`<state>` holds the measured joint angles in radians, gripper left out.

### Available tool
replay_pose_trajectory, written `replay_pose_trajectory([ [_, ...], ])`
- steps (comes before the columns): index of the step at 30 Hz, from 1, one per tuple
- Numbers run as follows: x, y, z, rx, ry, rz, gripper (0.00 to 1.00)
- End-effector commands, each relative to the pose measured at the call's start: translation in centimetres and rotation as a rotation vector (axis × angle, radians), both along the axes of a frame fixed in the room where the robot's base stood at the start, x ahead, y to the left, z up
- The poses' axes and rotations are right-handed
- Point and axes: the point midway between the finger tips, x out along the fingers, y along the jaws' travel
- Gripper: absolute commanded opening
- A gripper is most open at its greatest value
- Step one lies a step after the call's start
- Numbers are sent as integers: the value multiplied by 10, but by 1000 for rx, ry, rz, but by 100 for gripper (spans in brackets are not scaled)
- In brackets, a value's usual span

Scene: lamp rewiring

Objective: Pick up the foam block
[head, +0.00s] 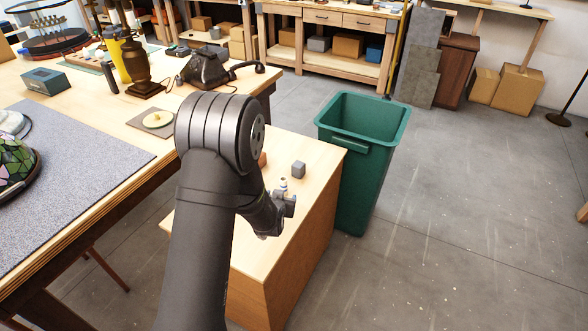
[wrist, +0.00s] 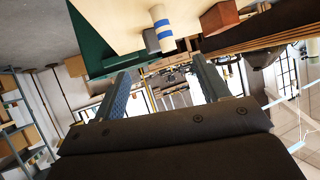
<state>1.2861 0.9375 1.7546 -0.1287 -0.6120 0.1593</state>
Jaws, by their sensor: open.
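A small dark grey cube (head: 298,169), which looks like the foam block, sits on the light wooden cabinet top (head: 318,157) near its right edge. In the wrist view the grey cube (wrist: 152,41) is partly hidden behind a white cylinder with blue bands (wrist: 160,28). In the head view this banded cylinder (head: 283,185) stands between the cube and my gripper. My gripper (head: 284,206) is on the near side of both, over the cabinet top. In the wrist view my gripper (wrist: 160,66) has its two fingers wide apart, with nothing between them.
A reddish-brown block (wrist: 220,17) lies on the cabinet top; my arm mostly hides it in the head view. A green bin (head: 361,130) stands right beside the cabinet. A workbench (head: 140,172) with a lamp base (head: 139,65) and a black telephone (head: 205,68) is at left.

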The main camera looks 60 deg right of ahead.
Motion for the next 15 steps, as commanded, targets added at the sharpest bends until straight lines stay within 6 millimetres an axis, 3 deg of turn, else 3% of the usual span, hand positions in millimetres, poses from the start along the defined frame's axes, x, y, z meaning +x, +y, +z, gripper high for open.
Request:
replay_pose_trajectory([
  [3, 20, -36, 2, 91, 8, -7, 68],
  [8, 38, -76, 11, 216, 39, -47, 68],
  [15, 52, -122, 45, 372, 106, -166, 68],
])
